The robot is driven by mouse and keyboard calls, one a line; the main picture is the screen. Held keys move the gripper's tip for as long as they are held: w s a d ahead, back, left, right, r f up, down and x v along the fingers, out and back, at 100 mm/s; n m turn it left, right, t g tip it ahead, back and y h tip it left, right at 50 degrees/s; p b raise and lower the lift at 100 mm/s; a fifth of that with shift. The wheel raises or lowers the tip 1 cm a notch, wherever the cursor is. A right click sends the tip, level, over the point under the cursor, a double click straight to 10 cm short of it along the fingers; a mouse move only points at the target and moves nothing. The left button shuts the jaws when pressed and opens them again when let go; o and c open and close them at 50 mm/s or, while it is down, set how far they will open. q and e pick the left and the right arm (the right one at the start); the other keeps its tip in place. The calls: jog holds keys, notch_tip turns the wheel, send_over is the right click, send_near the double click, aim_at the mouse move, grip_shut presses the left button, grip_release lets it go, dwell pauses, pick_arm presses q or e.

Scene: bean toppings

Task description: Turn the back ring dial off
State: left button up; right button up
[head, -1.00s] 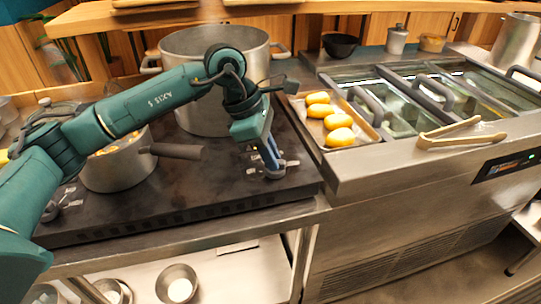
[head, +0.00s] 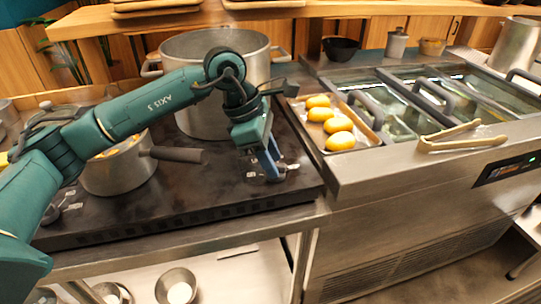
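My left gripper (head: 270,165) reaches down over the right end of the black stove top (head: 215,185). Its blue fingers point down at the small metal dials (head: 289,166) there. The fingers are at or very close to a dial and partly cover it. I cannot tell whether they touch it, or whether they are open or shut. The dial's setting is too small to read. More dials (head: 62,207) sit at the stove's left front. My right gripper is not in view.
A large pot (head: 190,100) stands at the back of the stove, behind my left arm. A saucepan (head: 115,172) stands at the left, its handle (head: 175,154) pointing right. A tray (head: 362,137) of yellow food and tongs (head: 460,139) lie on the right counter.

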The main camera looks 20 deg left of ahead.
pick_arm(q)
jog(key=v, duration=1.3)
